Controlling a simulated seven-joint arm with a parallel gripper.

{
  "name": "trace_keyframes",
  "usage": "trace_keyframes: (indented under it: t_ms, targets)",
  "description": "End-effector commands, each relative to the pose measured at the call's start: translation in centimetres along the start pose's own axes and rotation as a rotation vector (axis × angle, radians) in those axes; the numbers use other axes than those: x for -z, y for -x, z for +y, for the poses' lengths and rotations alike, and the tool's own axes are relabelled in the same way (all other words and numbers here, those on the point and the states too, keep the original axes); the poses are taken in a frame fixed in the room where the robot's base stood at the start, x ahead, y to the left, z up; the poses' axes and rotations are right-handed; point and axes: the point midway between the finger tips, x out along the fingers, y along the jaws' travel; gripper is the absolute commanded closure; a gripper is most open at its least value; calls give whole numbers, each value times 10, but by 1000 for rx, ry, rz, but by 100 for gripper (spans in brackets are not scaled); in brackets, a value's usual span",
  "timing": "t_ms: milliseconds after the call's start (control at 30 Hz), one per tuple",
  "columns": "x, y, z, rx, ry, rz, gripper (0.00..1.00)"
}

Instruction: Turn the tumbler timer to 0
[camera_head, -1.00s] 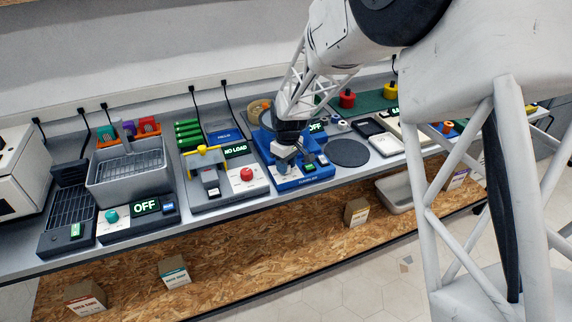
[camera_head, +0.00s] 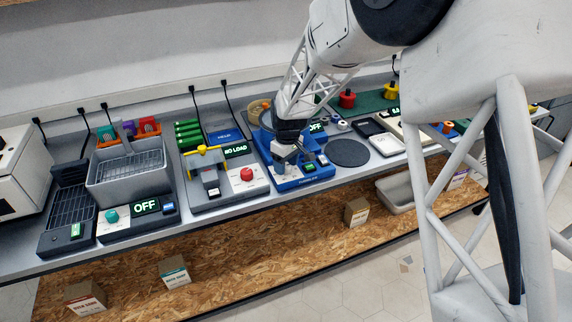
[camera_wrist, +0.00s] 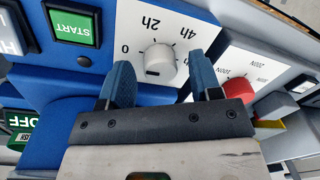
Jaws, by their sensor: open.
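The tumbler (camera_head: 292,183) is a blue machine in the middle of the bench in the head view. Its timer knob (camera_wrist: 158,62) is a small pale dial on a white panel in the wrist view, with the labels 0, 2h and 4h around it. A dark mark shows on the knob's lower face; I cannot tell which label it is set to. My gripper (camera_wrist: 163,76) is open, one blue finger on each side of the knob, with gaps visible. In the head view my gripper (camera_head: 284,156) hangs over the tumbler's front and hides the knob.
A green START button (camera_wrist: 74,25) sits left of the timer panel. A red knob (camera_wrist: 238,88) on the neighbouring machine is close to the right finger. In the head view, that machine (camera_head: 226,180) reads NO LOAD, and a dark round plate (camera_head: 348,153) lies right of the tumbler.

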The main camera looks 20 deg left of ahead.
Motion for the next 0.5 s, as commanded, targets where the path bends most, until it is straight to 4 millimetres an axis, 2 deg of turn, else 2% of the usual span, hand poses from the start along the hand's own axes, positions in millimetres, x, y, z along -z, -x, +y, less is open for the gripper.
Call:
trace_keyframes:
  t_ms: [167, 500]
  targets:
    - [0, 14, 0, -2, 0, 2, 42]
    - [0, 56, 0, -2, 0, 2, 42]
